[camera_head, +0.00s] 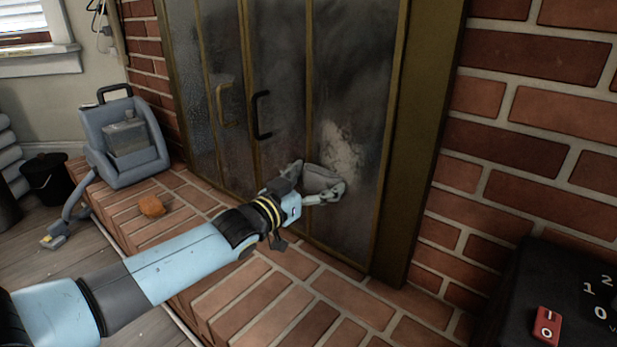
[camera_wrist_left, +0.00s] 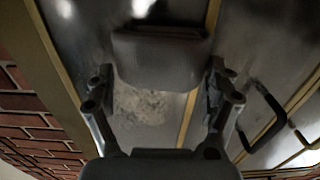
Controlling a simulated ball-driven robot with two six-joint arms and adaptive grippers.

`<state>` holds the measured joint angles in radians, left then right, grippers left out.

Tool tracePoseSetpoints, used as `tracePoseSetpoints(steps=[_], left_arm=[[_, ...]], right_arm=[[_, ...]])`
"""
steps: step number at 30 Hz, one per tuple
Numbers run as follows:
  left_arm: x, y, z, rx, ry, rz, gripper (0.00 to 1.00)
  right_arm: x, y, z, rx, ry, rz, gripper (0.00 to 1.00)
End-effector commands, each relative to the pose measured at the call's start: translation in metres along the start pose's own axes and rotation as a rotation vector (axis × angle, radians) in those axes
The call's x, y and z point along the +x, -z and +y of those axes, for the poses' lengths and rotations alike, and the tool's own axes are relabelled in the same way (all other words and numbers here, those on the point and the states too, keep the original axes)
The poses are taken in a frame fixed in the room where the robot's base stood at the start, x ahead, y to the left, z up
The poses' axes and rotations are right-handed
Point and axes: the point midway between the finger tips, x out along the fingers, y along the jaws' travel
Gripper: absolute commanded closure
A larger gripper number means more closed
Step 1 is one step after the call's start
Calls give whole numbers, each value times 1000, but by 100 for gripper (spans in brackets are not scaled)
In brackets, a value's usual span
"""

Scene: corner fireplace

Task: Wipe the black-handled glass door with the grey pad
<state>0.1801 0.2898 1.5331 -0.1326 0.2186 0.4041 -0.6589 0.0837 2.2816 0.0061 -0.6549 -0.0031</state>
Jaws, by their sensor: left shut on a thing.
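The black-handled glass door (camera_head: 285,75) is a brass-framed fireplace door with dark, smeared glass. Its black handle (camera_head: 262,115) also shows in the left wrist view (camera_wrist_left: 267,120). A pale, mottled patch (camera_head: 342,150) marks its right pane and appears in the left wrist view (camera_wrist_left: 140,107). My left gripper (camera_head: 318,188) is shut on the grey pad (camera_head: 318,177), low on this pane, just below the patch. The pad (camera_wrist_left: 160,60) spans between the fingers in the left wrist view. It appears against the glass, though contact is hard to confirm. My right gripper is out of view.
A second glass door (camera_head: 222,60) with a brass handle (camera_head: 225,104) is to the left. On the brick hearth (camera_head: 240,300) are a blue-grey cleaning machine (camera_head: 120,140) and an orange lump (camera_head: 151,205). A black bucket (camera_head: 46,181) and a dark box (camera_head: 575,275) with a red switch flank it.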

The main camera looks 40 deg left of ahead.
Motion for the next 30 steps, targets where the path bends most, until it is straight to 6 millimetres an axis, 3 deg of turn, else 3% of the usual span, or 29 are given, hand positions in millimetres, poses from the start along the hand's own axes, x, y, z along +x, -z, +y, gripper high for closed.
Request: tracePoseSetpoints(steps=[18,30], left_arm=[[2,2,48,-2,0,2,41],[2,3,66,-3,0,4,41]], right_arm=[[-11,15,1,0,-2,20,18],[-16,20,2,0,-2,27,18]])
